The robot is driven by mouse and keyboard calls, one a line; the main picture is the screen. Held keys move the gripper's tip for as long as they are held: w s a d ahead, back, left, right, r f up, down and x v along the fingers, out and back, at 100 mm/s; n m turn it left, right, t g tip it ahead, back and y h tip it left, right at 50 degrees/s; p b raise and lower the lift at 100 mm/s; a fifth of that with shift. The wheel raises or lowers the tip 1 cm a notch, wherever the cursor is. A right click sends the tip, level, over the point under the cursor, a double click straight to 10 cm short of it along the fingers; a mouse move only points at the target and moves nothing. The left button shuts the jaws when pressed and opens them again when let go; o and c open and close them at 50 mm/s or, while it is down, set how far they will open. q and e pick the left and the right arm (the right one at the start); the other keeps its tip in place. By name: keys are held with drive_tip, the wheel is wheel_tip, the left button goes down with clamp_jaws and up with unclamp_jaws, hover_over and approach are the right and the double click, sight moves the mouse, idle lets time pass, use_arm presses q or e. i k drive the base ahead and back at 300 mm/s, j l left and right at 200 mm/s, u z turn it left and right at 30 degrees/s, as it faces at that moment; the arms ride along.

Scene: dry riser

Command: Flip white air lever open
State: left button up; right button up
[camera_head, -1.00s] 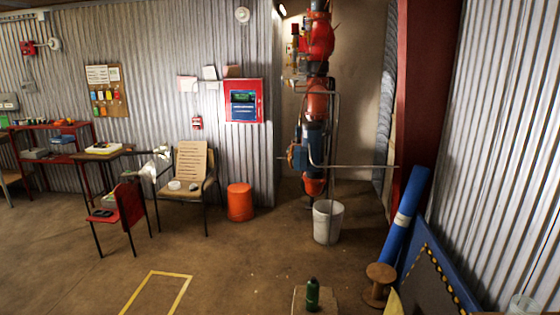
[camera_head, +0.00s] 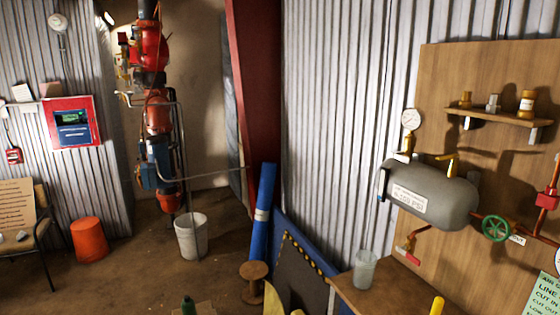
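A grey air tank (camera_head: 430,194) with a white label is mounted on a wooden board (camera_head: 450,85) at the right. A green handwheel (camera_head: 495,228) sits on the red pipe at the tank's right. A small red-handled valve (camera_head: 408,255) hangs below the tank, and a yellow fitting (camera_head: 450,163) is on top. Neither of my grippers is in view.
A wooden bench (camera_head: 375,297) with a clear cup (camera_head: 364,268) stands below the tank. A blue roll (camera_head: 262,212) and a striped panel (camera_head: 300,275) lean by the corrugated wall. A white bucket (camera_head: 191,236) and an orange bucket (camera_head: 89,240) stand on open floor at left.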

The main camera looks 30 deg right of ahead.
sight(400, 156)
drive_tip(key=z, duration=1.7)
